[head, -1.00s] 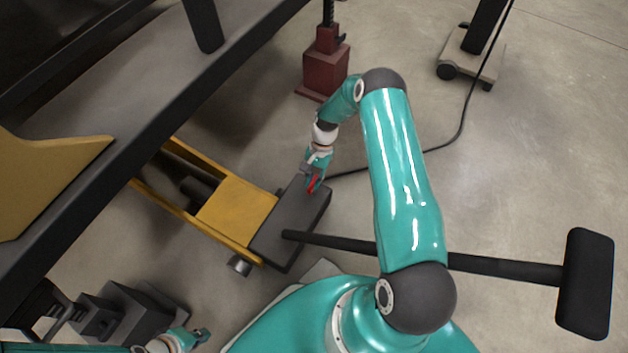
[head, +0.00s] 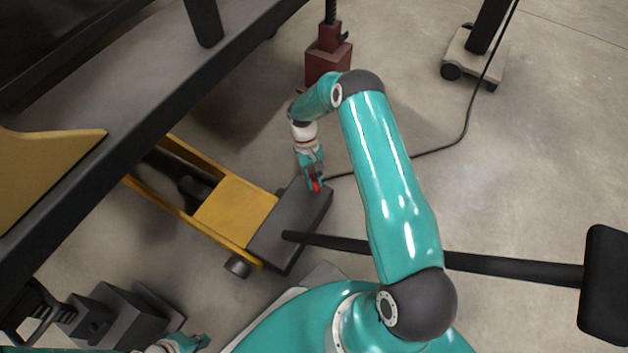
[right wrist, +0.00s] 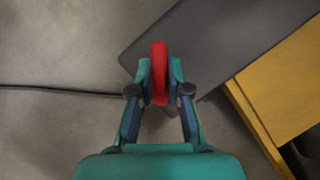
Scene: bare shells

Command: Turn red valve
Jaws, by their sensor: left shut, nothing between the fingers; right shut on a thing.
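The red valve (head: 316,186) is a small red wheel at the far right corner of the dark grey box end of the yellow jack. It also shows in the right wrist view (right wrist: 160,72), edge-on between the fingertips. My right gripper (head: 314,184) is shut on the red valve, with one finger on each side of it; it also shows in the right wrist view (right wrist: 159,80). My left gripper (head: 198,342) is at the bottom left of the head view, shut and empty, away from the valve.
The yellow jack (head: 232,208) has a dark box (head: 287,230) and a long black handle (head: 335,243). A dark lift beam (head: 130,130) crosses the upper left. A red stand (head: 327,62) is behind, and a black cable (head: 440,148) lies on the floor. Open floor is at right.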

